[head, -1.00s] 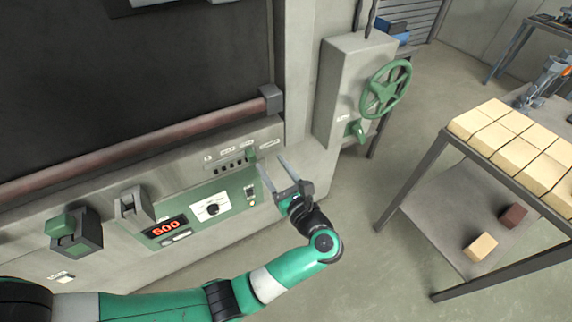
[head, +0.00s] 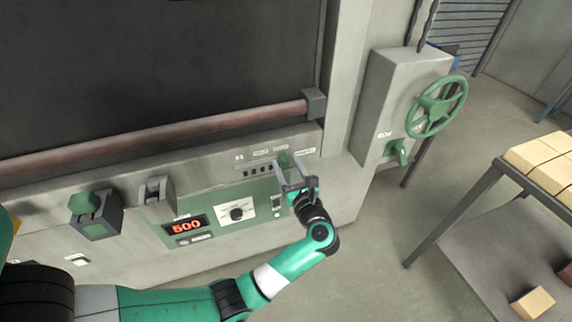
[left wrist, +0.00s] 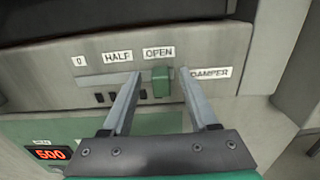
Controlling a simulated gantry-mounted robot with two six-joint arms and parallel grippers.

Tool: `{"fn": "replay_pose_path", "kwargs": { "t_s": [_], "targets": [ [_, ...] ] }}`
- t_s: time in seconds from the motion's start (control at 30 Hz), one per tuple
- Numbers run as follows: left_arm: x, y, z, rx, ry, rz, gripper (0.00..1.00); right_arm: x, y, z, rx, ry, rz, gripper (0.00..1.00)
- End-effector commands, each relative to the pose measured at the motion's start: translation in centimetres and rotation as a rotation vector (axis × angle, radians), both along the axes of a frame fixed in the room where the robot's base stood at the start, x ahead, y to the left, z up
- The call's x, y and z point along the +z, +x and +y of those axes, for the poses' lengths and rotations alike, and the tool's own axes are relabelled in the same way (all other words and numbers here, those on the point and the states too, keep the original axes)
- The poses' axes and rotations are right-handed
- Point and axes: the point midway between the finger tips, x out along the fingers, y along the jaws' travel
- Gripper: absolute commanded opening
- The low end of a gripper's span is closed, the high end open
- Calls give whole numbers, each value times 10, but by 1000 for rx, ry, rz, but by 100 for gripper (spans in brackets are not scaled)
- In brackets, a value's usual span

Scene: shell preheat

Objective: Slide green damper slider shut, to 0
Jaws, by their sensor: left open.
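The green damper slider (left wrist: 161,82) stands under the OPEN label at the right end of its slot in the left wrist view. It also shows in the head view (head: 284,160) on the oven's front panel. My left gripper (left wrist: 160,73) is open, with one finger on each side of the slider. In the head view my left gripper (head: 289,163) is up at the panel. I see a gap on both sides of the slider; how deep the fingers reach around it is hard to tell. My right gripper is not in view.
The 0 label (left wrist: 79,62) and HALF label (left wrist: 118,57) lie left of the slider along the slot. A green handwheel (head: 438,107) stands right. The door bar (head: 160,133) runs above the panel.

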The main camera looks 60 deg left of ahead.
Motion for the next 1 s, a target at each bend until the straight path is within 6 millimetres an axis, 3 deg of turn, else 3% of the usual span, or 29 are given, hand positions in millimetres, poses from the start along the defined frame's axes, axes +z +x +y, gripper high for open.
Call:
{"fn": "replay_pose_path", "kwargs": {
  "t_s": [0.13,0.37,0.7,1.0],
  "targets": [
    [0,1,12,0,-1,-1,60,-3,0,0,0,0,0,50],
    [0,1,13,-1,0,0,60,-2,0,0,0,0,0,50],
    [0,1,13,-1,0,0,2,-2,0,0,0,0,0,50],
    [0,1,13,-1,0,0,0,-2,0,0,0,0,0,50]
  ]
}}
